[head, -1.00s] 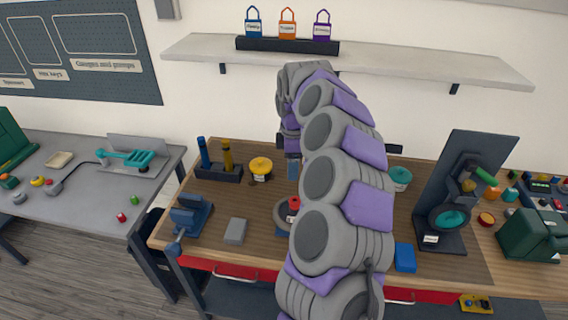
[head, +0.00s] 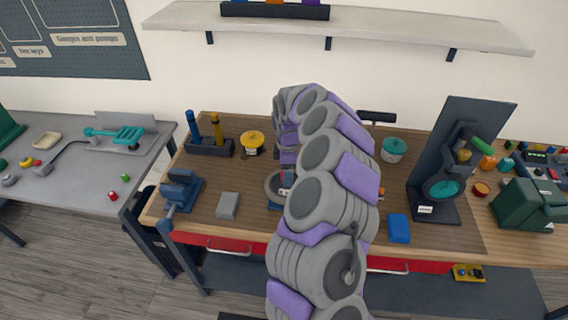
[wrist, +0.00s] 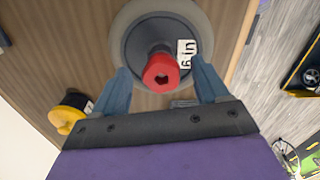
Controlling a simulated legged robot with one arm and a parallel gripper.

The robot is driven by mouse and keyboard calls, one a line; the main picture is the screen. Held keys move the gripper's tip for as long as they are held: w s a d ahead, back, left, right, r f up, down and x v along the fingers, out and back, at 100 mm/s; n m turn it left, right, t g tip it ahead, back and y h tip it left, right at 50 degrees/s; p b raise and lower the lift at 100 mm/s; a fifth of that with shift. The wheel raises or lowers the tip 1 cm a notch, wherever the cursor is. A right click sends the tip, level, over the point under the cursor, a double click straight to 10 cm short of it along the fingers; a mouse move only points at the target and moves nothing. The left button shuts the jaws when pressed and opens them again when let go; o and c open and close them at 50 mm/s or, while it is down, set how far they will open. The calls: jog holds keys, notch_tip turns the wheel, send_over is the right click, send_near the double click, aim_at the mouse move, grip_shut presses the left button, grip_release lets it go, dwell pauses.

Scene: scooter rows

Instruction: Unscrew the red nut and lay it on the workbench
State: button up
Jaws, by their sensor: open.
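The red nut (wrist: 162,72) sits on a post at the centre of a round grey disc (wrist: 197,22) with a white label in the wrist view. My gripper (wrist: 160,70) is open, with one blue finger on each side of the nut. Gaps show between the fingers and the nut. In the head view the disc (head: 271,187) is partly visible on the wooden workbench (head: 246,220). There my arm hides the nut and most of my gripper.
A yellow-topped round part (head: 252,141), a grey block (head: 228,205) and a blue vise (head: 181,190) stand left of the disc. A blue box (head: 399,228) and a dark stand (head: 435,190) are on the right.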

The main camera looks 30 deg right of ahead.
jog(key=shift+d+f, duration=0.4)
jog(key=shift+d, duration=0.05)
jog(key=shift+a+r, duration=0.1)
jog(key=shift+a, duration=0.85)
jog(key=c, duration=0.3)
jog(key=shift+d, duration=0.45)
jog(key=c, duration=0.8)
jog(key=shift+r+n+p, duration=0.15)
jog(key=shift+n+p, duration=0.4)
jog(key=shift+n, duration=0.45)
jog(key=shift+c, duration=0.2)
jog(key=n+p, duration=0.1)
jog(key=n, duration=0.3)
jog(key=n+p, duration=0.1)
jog(key=n, duration=0.2)
jog(key=shift+n, duration=0.4)
jog(key=n+p, duration=0.1)
jog(key=n, duration=0.3)
